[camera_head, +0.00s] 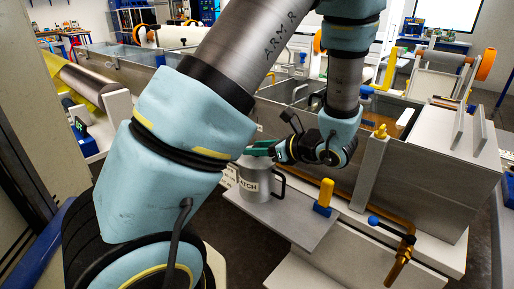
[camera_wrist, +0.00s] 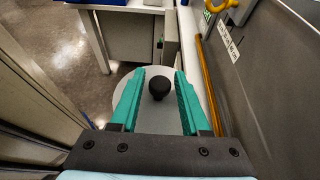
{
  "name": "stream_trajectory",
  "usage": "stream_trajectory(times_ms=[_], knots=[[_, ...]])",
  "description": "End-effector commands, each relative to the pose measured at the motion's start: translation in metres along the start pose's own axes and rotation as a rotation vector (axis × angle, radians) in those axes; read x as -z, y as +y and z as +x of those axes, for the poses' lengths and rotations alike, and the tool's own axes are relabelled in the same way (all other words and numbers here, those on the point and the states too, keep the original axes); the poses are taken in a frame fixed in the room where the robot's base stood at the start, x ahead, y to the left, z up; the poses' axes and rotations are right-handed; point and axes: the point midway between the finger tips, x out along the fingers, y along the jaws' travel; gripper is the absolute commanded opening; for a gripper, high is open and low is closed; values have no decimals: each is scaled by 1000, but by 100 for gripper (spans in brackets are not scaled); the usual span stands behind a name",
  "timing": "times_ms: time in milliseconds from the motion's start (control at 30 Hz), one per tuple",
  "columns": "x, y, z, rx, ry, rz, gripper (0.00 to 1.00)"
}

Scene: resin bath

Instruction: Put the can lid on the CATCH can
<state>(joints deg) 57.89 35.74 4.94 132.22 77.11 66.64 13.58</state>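The CATCH can (camera_head: 252,183) is a grey metal can with a handle on its right, standing upright on a light ledge. My gripper (camera_head: 258,148) is at the can's top, its green fingers reaching over it. In the wrist view, the can lid (camera_wrist: 158,118) is a round grey disc with a black knob (camera_wrist: 159,86). My gripper (camera_wrist: 160,78) is open, with one finger on each side of the knob and a gap on both sides. The lid appears to lie over the can's mouth; whether it sits fully flush is hidden. The can's body is hidden in the wrist view.
A yellow-and-blue fitting (camera_head: 324,196) stands on the ledge right of the can. A brass tap with a blue lever (camera_head: 398,262) is farther right. The grey bath wall (camera_head: 415,195) rises behind. In the wrist view, a yellow pipe (camera_wrist: 207,80) runs close along the right.

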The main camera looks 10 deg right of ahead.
Motion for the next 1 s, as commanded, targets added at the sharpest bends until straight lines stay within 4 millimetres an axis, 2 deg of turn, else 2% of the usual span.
stream_trajectory(times_ms=[33,100,333,467,1000], knots=[[0,0,0,0,0,0,53],[0,0,0,0,0,0,61],[0,0,0,0,0,0,61],[0,-1,-8,3,-1,-1,61],[1,-1,-105,4,1,-2,61]])
